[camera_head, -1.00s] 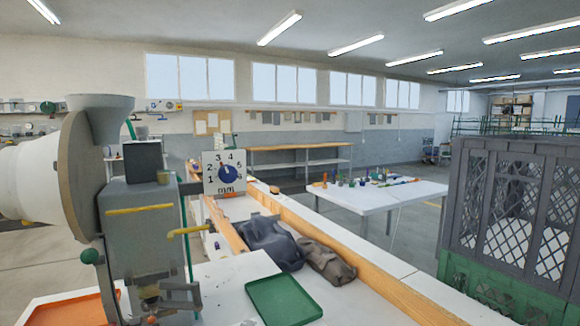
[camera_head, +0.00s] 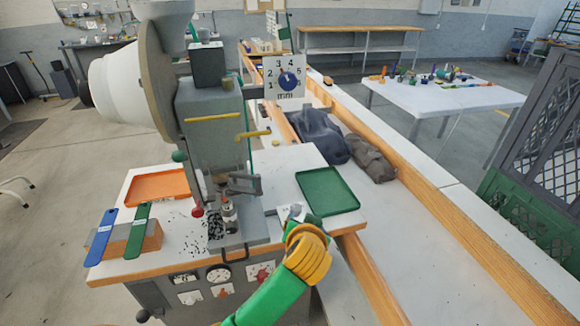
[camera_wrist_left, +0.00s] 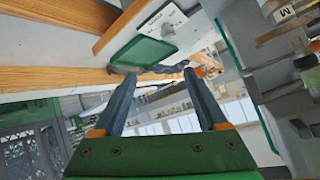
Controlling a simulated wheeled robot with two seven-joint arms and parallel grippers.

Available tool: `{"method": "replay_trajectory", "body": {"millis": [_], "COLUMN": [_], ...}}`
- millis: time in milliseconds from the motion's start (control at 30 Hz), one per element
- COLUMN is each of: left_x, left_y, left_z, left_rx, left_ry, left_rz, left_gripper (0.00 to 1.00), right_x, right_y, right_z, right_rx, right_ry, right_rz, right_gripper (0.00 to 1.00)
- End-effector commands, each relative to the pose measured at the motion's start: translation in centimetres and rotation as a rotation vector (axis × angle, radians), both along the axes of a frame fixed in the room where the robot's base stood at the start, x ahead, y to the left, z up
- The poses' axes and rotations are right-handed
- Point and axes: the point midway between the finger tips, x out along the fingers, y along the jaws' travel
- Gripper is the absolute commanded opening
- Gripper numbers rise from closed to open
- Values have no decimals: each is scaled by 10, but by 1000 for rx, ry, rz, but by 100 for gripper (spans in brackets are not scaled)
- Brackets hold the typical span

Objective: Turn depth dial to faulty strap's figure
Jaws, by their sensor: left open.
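The depth dial is a blue knob (camera_head: 287,79) on a white plate (camera_head: 271,92) marked 1 to 5 and "mm", on the press (camera_head: 210,115). Its pointer is too small to read surely. A blue strap (camera_head: 101,237) and a green strap (camera_head: 138,231) lie side by side on a wooden block at the bench's left end; any figures on them are unreadable. My left gripper (camera_head: 293,213) is at the bench's front right, below the dial and well apart from it. In the left wrist view its jaws (camera_wrist_left: 160,75) are open and empty. My right gripper is not in view.
An orange tray (camera_head: 158,186) lies left of the press and a green tray (camera_head: 327,191) right of it. Dark bundles (camera_head: 320,135) lie in the wood-edged channel behind. A grey and green crate (camera_head: 535,180) stands at the right. Yellow levers (camera_head: 212,117) project from the press.

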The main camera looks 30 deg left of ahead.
Motion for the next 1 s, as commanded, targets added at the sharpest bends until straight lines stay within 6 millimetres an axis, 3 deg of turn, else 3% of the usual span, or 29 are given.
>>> {"method": "replay_trajectory", "body": {"millis": [33, 100, 200, 300, 333, 400, 533, 733, 1000], "left_x": [21, 42, 54, 49, 47, 45, 55, 81, 90], "left_y": [7, 19, 35, 44, 46, 50, 66, 95, 103], "left_z": [39, 99, 186, 248, 260, 276, 286, 285, 278], "left_rx": [28, 68, 113, 135, 139, 144, 150, 149, 143], "left_ry": [-100, -250, -468, -624, -654, -695, -703, -701, -704], "left_rz": [53, 147, 284, 381, 402, 428, 439, 435, 432], "left_gripper": [75, 75, 75, 75, 75, 75, 75, 75, 75], "right_x": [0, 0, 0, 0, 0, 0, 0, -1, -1], "right_y": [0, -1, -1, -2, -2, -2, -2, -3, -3], "right_z": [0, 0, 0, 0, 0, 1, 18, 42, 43], "right_rx": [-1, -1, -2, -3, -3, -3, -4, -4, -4], "right_ry": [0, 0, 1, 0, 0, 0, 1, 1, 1], "right_rz": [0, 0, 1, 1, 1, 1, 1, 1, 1], "right_gripper": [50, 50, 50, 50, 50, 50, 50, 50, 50]}}
